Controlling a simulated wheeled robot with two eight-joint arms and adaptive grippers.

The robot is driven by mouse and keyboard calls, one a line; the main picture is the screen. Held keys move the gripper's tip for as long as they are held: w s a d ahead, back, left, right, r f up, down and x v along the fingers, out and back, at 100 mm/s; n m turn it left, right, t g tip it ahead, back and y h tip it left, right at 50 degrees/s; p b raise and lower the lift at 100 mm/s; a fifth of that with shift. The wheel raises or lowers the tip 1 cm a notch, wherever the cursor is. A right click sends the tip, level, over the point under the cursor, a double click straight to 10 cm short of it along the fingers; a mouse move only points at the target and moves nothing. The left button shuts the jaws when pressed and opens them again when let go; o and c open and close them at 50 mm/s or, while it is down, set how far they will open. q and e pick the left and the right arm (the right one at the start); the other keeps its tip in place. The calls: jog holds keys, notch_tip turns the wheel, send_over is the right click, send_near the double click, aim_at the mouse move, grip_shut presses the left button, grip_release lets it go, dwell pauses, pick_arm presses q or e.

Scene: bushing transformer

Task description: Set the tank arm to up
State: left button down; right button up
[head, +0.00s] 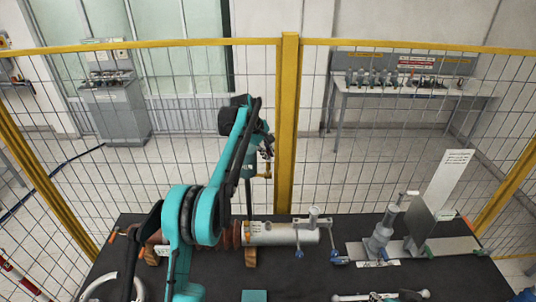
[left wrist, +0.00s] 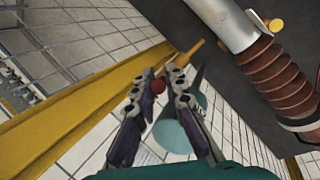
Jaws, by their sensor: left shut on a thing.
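My left gripper (head: 266,148) is raised above the back of the dark table, in front of the yellow fence post. In the left wrist view its two fingers (left wrist: 159,76) are close together, with a small red round part (left wrist: 158,87) between them. That part seems to belong to the tank arm, but most of it is hidden by the fingers. A brass-coloured piece (head: 262,174) shows just below the gripper, beside a thin dark upright post (head: 248,200). My right gripper does not show clearly.
A grey cylinder with a brown ribbed bushing (head: 280,234) lies along the table (head: 330,265). Its ribbed part (left wrist: 280,80) is close right of the gripper in the wrist view. A grey fitting (head: 380,243) and tilted white plate (head: 448,180) stand right. Wire fence encloses the table.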

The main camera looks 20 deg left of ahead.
pick_arm(q)
jog(key=c, duration=1.6)
grip_release()
jog(key=shift+o, duration=0.2)
jog(key=shift+w+f, duration=0.1)
jog(key=v, duration=1.2)
